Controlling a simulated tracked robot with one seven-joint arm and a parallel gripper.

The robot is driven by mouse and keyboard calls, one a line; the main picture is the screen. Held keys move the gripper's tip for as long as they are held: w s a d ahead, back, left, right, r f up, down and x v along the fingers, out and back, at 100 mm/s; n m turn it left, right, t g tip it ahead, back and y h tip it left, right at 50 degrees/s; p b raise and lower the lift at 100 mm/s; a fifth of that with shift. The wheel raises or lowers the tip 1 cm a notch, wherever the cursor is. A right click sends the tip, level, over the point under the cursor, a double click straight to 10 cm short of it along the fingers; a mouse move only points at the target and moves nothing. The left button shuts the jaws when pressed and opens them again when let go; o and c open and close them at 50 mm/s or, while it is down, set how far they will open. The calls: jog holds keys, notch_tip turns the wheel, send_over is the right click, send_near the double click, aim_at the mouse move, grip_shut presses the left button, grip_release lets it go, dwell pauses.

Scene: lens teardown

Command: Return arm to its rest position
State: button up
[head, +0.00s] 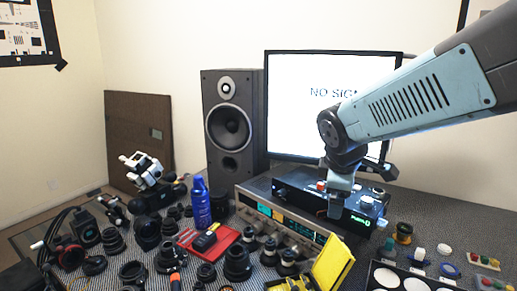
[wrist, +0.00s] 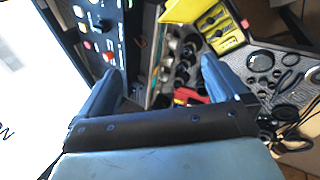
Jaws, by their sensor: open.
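My arm reaches in from the right in the head view, in front of the monitor. My gripper (wrist: 165,82) shows in the wrist view with its two blue-grey fingers spread apart and nothing between them. In the head view the gripper (head: 338,212) hangs low, in front of the black device with the green display (head: 361,220); whether it touches that device I cannot tell. The fingertips are small and partly hidden in that view.
A monitor (head: 290,100) and a speaker (head: 233,160) stand behind. A silver receiver (head: 246,204), a blue spray can (head: 201,203), a yellow case (head: 333,263), a red tray (head: 222,240) and many lenses crowd the table. Free room lies above the table at left.

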jog(key=s+d+r+m+y, duration=0.1)
jog(key=s+d+r+m, duration=0.1)
jog(key=s+m, duration=0.3)
jog(key=s+d+r+m+y, duration=0.1)
jog(key=s+d+r+m, duration=0.1)
jog(key=s+m, duration=0.4)
jog(key=shift+d+r+m, duration=0.2)
jog(key=shift+d+m, duration=0.45)
jog(key=shift+m, duration=0.75)
